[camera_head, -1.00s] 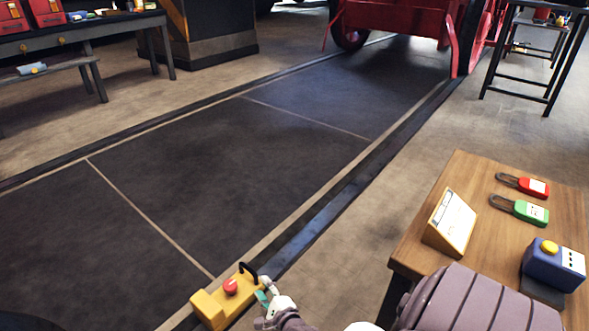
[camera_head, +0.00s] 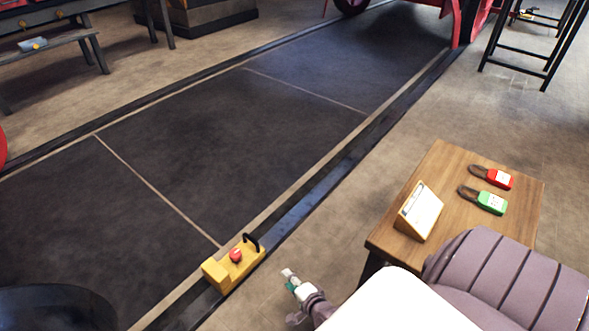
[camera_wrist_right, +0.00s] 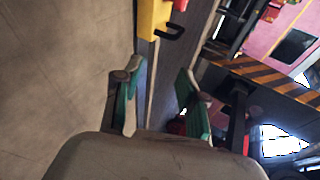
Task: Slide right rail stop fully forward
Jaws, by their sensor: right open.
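The right rail stop (camera_head: 233,268) is a yellow block with a red knob and a black handle. It sits on the dark right rail (camera_head: 300,212), near the bottom of the head view. My right gripper (camera_head: 292,297) is open and empty, to the right of the stop and apart from it. In the right wrist view the green-padded fingers (camera_wrist_right: 160,85) are spread. The yellow stop (camera_wrist_right: 152,22) with its black handle shows at the top there, beyond the fingertips. My left gripper is not in view.
A wooden table (camera_head: 390,232) stands at the right with a tilted sign (camera_head: 420,212), a red padlock (camera_head: 492,176) and a green padlock (camera_head: 484,199). A red wheeled vehicle (camera_head: 455,28) stands at the far end of the track. The rail between it and the stop looks clear.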

